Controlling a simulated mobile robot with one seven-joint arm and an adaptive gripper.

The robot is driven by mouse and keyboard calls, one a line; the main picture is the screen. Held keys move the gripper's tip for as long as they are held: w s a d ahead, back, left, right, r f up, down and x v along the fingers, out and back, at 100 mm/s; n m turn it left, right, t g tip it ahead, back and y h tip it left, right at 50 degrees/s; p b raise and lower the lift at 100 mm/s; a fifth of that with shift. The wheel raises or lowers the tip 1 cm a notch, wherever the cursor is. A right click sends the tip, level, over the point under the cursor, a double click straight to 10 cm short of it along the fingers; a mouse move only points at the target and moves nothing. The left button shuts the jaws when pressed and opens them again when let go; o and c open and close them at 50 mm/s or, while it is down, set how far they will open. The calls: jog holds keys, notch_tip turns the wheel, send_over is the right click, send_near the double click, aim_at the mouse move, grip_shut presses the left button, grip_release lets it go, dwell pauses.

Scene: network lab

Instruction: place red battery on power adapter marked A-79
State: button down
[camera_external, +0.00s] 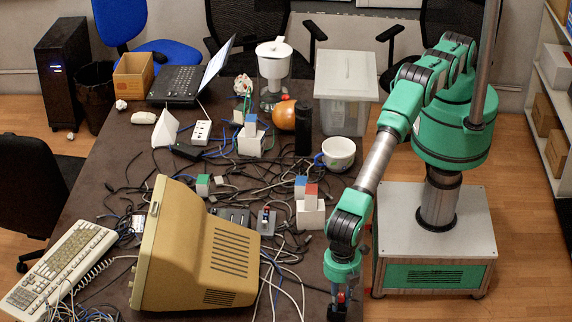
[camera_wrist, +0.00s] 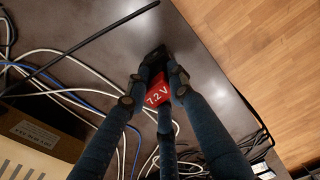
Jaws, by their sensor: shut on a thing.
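My gripper (camera_external: 341,301) is low over the front right part of the dark table. In the wrist view its fingers (camera_wrist: 156,88) are shut on a red battery (camera_wrist: 158,92) marked "7.2 V". Only a small red patch of the battery shows in the external view (camera_external: 341,297). Whether it touches the table is hard to tell. Dark grey adapter-like units (camera_external: 233,216) lie mid-table, right of the yellowed monitor. One of them (camera_external: 266,222) has a small red and blue piece on it. I cannot read the A-79 mark on any unit.
The yellowed monitor (camera_external: 205,255) takes up the front left. White blocks with red and blue cubes (camera_external: 310,212) stand between the units and my arm. Tangled cables (camera_external: 150,180) cover much of the table. A white cup (camera_external: 338,153) and a clear bin (camera_external: 346,100) stand behind.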

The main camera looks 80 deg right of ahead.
dwell(0.3)
jog(key=c, duration=1.5)
grip_release()
jog(key=shift+f, duration=0.15)
jog(key=shift+r, duration=0.2)
notch_tip(320, 180, up, 12)
jog(key=shift+w+f+p, duration=0.1)
jog(key=shift+p, duration=0.7)
jog(key=shift+w, duration=0.1)
